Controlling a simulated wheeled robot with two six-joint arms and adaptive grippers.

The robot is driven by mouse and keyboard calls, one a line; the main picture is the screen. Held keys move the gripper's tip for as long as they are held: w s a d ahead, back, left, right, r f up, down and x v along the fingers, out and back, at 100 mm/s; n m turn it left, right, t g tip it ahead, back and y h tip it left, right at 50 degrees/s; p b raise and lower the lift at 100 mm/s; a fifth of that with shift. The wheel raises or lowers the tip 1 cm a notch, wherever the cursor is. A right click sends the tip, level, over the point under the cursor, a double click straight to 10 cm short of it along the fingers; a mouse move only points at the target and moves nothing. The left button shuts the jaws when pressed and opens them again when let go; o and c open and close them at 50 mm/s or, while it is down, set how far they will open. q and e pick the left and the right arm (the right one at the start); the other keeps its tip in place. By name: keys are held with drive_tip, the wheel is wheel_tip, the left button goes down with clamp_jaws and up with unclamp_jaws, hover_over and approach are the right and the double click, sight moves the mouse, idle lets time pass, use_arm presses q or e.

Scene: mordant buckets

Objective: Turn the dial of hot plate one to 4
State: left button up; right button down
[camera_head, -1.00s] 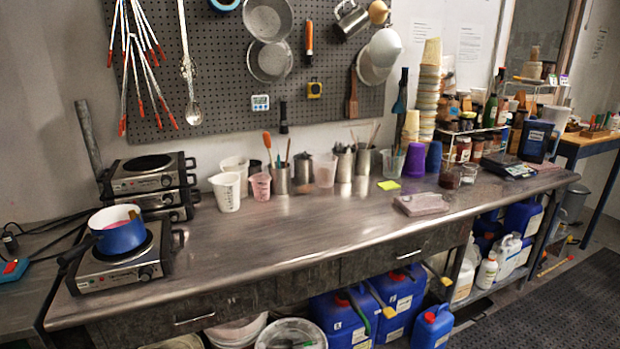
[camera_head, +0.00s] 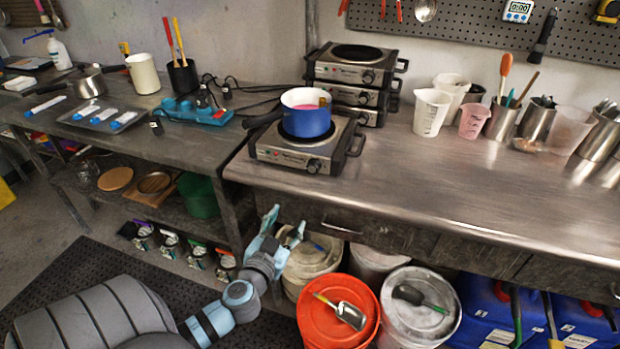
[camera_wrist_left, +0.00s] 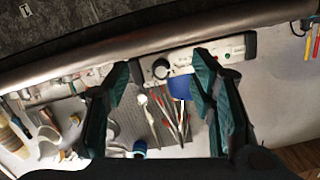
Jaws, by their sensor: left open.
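A hot plate (camera_head: 290,158) stands at the left end of the steel bench, with a blue pot (camera_head: 306,118) on top. Its black dial (camera_head: 314,166) is on the front face; the setting is too small to read. My left gripper (camera_head: 286,224) is open and empty, in front of and below the bench edge, apart from the dial. In the left wrist view the dial (camera_wrist_left: 160,69) shows beyond and between the open fingers (camera_wrist_left: 160,75). More hot plates (camera_head: 349,70) are stacked behind. No plate's number is legible. My right gripper is out of view.
The steel bench top (camera_head: 450,190) is clear to the right of the hot plate. Measuring cups (camera_head: 431,112) stand near the wall. Buckets (camera_head: 338,310) sit below the gripper's side of the bench.

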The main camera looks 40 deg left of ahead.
use_arm(q)
drive_tip(key=t, duration=0.2)
approach(312, 170)
drive_tip(key=p+x, duration=0.1)
drive_tip(key=x, duration=0.7)
drive_tip(key=shift+w+a, duration=0.1)
drive_tip(key=shift+w, duration=0.15)
drive_tip(key=shift+w+a+r, duration=0.1)
drive_tip(key=shift+w, duration=0.1)
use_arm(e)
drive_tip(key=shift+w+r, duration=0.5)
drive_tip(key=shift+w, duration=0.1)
use_arm(q)
drive_tip(key=shift+c, duration=0.6)
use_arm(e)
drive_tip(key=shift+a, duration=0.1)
use_arm(q)
drive_tip(key=c, duration=1)
drive_tip(key=shift+c, duration=0.2)
